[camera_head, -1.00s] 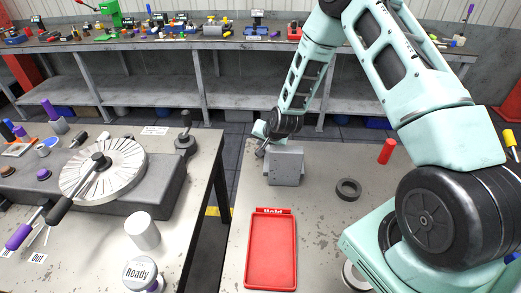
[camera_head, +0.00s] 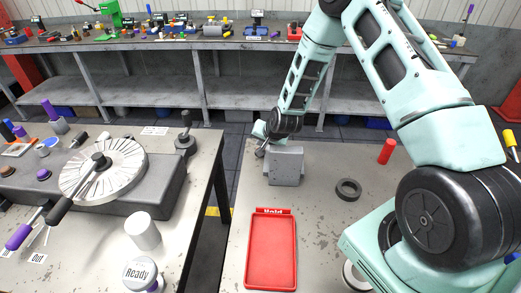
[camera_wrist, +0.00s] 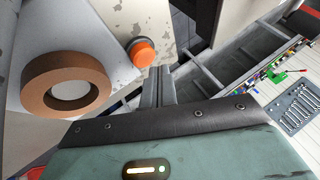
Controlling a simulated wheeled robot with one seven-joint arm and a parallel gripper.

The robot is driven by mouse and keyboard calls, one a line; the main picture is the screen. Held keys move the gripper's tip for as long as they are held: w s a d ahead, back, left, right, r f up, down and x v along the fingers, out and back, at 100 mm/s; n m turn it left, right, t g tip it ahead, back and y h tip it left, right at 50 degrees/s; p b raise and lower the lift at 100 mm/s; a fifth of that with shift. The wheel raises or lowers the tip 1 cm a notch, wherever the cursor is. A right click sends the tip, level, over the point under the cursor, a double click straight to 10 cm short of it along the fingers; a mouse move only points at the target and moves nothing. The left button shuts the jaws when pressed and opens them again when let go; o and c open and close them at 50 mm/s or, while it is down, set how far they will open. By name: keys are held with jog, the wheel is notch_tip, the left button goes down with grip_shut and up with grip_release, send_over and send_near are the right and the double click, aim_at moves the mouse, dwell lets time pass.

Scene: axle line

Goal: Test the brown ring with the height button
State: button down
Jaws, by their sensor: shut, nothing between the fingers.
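In the wrist view the brown ring (camera_wrist: 66,83) lies flat on a pale grey surface at the left. The orange height button (camera_wrist: 143,52), in a grey collar, is right of the ring. My gripper (camera_wrist: 158,80) is shut and empty, its fingertips just below the button in the picture; I cannot tell whether they touch it. In the head view my gripper (camera_head: 262,148) is at the upper left of a grey block (camera_head: 285,166) on the table, partly hidden. The brown ring and the button are not visible there.
A dark ring (camera_head: 348,189) lies on the table right of the block. A red Hold tray (camera_head: 270,280) is in front, and a red cylinder (camera_head: 387,151) stands at the back right. A left table holds a slotted disc (camera_head: 125,163) and a Ready post (camera_head: 140,272).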

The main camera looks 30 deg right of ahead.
jog(key=shift+f, duration=0.1)
dwell(0.3)
jog(key=shift+f+b, duration=0.35)
jog(key=shift+b, duration=0.2)
jog(key=shift+f+b, duration=0.45)
jog(key=shift+f, duration=0.05)
dwell(0.5)
jog(key=shift+r, duration=0.15)
jog(key=shift+r+p, duration=0.5)
jog(key=shift+r, duration=0.3)
jog(key=shift+r+p, duration=1.5)
jog(key=shift+r, duration=1.05)
